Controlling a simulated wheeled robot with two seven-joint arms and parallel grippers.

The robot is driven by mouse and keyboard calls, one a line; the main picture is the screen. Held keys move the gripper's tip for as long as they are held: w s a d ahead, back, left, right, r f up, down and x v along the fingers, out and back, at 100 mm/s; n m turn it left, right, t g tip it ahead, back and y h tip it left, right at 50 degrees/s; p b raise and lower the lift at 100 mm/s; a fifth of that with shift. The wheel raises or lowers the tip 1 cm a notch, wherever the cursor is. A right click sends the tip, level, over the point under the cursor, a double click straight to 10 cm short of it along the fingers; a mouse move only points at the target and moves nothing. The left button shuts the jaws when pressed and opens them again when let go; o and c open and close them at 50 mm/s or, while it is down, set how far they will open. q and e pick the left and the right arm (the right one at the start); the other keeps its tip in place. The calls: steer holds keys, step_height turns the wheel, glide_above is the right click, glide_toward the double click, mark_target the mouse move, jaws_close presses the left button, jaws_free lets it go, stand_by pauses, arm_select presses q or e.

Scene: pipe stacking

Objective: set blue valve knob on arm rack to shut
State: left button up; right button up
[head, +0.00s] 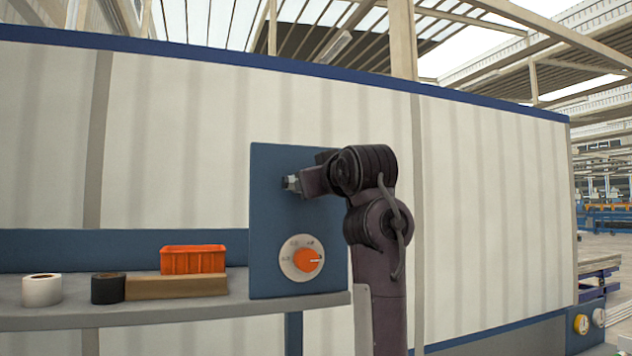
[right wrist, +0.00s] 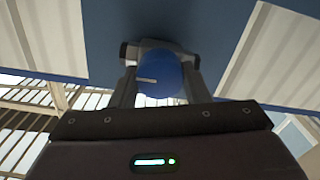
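The blue valve knob (right wrist: 160,78) shows in the right wrist view as a round blue face with a short white line pointing to the left of that picture. My right gripper (right wrist: 161,62) has one finger on each side of the knob, very close to it. I cannot tell whether the fingers press on it or stand just clear. In the head view my right gripper (head: 291,184) reaches the upper part of the blue panel (head: 265,225), and the knob is hidden there. My left gripper is not in view.
An orange dial (head: 306,259) on a pale disc sits lower on the panel. On the grey shelf (head: 200,314) to the left are an orange bin (head: 193,260), a wooden block (head: 177,286), a black roll (head: 108,288) and a white roll (head: 42,290). A pale wall stands behind.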

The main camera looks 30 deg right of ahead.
steer(key=shift+c, duration=0.7)
steer(key=shift+m, duration=0.3)
steer(key=shift+m+b, duration=1.35)
steer(key=shift+m, duration=7.25)
steer(key=o, duration=1)
steer(key=shift+s, duration=0.1)
steer(key=shift+c, duration=0.2)
steer(key=shift+d, duration=0.1)
